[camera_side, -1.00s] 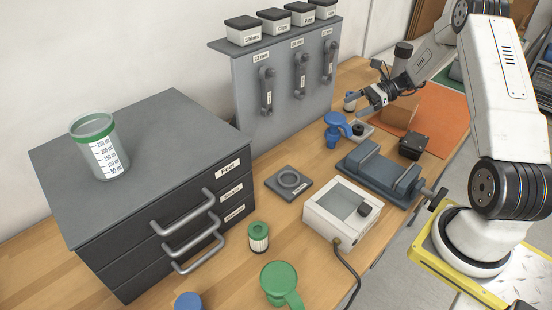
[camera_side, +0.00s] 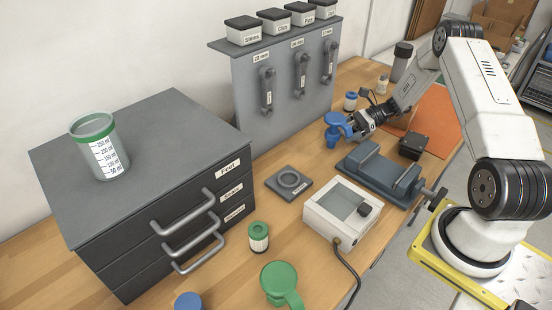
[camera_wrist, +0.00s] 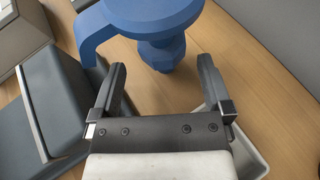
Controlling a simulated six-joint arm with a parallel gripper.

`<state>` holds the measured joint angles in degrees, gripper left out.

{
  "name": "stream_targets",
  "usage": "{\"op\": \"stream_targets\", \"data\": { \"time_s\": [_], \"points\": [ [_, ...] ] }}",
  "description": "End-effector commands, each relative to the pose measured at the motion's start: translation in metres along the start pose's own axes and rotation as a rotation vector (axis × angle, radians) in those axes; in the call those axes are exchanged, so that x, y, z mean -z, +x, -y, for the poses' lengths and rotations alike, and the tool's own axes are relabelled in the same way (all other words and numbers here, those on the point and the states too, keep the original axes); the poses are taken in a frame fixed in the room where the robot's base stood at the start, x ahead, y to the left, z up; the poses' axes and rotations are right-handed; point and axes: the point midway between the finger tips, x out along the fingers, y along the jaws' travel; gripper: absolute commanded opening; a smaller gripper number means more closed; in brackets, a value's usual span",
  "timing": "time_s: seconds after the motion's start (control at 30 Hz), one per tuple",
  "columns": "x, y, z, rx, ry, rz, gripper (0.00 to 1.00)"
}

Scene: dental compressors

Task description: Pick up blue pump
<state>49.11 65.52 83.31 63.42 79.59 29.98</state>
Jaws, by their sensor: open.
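The blue pump (camera_side: 336,126) stands on the wooden bench behind the grey vise, with a round top and a spout-like arm. In the wrist view the blue pump (camera_wrist: 158,32) is just ahead of my fingers, its narrow lower body lined up roughly with the gap between them. My gripper (camera_side: 352,124) is close beside the pump, to its right in the side view. In the wrist view my gripper (camera_wrist: 162,78) is open and its jaws are empty. Whether a finger touches the pump cannot be told from the side view.
A grey vise (camera_side: 380,172) and a white box with a screen (camera_side: 341,210) stand in front of the pump. A small dark box (camera_side: 413,145) sits to the right. A blue-capped jar (camera_side: 350,101) is behind my gripper. A tool panel (camera_side: 285,85) rises at the left.

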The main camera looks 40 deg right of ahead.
Motion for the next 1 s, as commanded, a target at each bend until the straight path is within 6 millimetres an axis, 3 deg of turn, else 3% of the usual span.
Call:
{"op": "stream_targets", "data": {
  "time_s": [0.37, 0.73, 1.0],
  "points": [
    [0.0, 0.011, 0.0, -0.001, 0.001, 0.0, 1.0],
    [-0.003, 0.05, 0.002, -0.002, 0.001, 0.001, 1.0],
    [-0.003, 0.057, 0.002, 0.001, 0.0, 0.0, 1.0]
  ]
}}
